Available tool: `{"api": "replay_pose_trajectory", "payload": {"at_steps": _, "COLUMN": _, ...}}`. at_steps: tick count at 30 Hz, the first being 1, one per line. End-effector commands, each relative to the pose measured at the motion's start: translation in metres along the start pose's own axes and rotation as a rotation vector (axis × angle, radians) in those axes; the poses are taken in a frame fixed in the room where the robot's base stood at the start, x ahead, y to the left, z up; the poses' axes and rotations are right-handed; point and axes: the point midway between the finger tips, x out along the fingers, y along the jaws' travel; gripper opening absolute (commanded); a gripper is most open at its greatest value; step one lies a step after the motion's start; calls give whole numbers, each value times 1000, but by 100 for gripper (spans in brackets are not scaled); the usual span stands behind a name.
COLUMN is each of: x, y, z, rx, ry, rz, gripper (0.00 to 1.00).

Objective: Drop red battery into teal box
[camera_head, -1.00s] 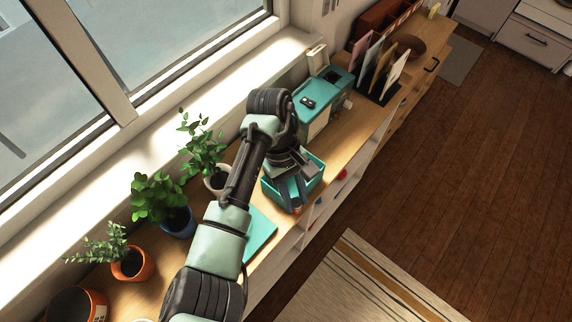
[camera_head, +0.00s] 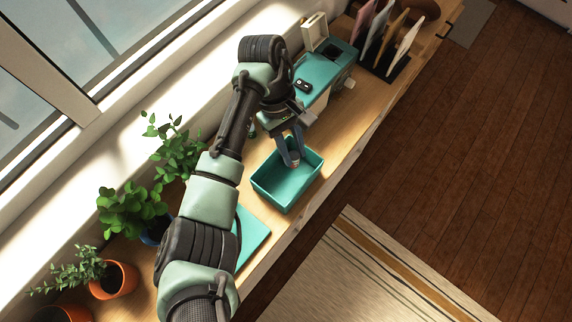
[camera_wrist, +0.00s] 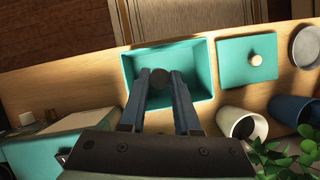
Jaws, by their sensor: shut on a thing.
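The teal box (camera_head: 268,197) stands open on the wooden counter; its inside also shows in the wrist view (camera_wrist: 200,66). My gripper (camera_head: 293,163) points down over the box's far end in the head view. It is shut on a small round-ended thing, taken as the red battery (camera_wrist: 159,78), which looks dark in the wrist view. Its red colour is hard to make out now. The fingertips lie over the box opening; how deep they reach is unclear.
A flat teal square (camera_head: 250,238) with a pale knob (camera_wrist: 256,60) lies beside the box. Potted plants (camera_head: 130,210) line the window side. A teal-topped appliance (camera_head: 322,72) and a rack of upright cards (camera_head: 385,50) stand beyond. The counter's front edge is close to the box.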

Motion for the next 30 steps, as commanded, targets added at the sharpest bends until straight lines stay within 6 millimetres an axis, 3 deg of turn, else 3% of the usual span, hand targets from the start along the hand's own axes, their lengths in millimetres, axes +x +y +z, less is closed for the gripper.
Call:
{"api": "replay_pose_trajectory", "payload": {"at_steps": 1, "x": 12, "y": 0, "z": -6, "rx": -1, "ry": 1, "rz": 1, "gripper": 0}}
{"api": "replay_pose_trajectory", "payload": {"at_steps": 6, "x": 22, "y": 0, "z": -10, "rx": 0, "ry": 2, "rz": 1, "gripper": 0}}
{"api": "replay_pose_trajectory", "payload": {"at_steps": 17, "x": 23, "y": 0, "z": -10, "rx": 0, "ry": 0, "rz": 1, "gripper": 0}}
{"api": "replay_pose_trajectory", "payload": {"at_steps": 18, "x": 23, "y": 0, "z": -10, "rx": 0, "ry": 0, "rz": 1, "gripper": 38}}
{"api": "replay_pose_trajectory", "payload": {"at_steps": 22, "x": 23, "y": 0, "z": -10, "rx": 0, "ry": 0, "rz": 1, "gripper": 61}}
{"api": "replay_pose_trajectory", "payload": {"at_steps": 23, "x": 23, "y": 0, "z": -10, "rx": 0, "ry": 0, "rz": 1, "gripper": 66}}
{"api": "replay_pose_trajectory", "payload": {"at_steps": 30, "x": 23, "y": 0, "z": -10, "rx": 0, "ry": 0, "rz": 1, "gripper": 66}}
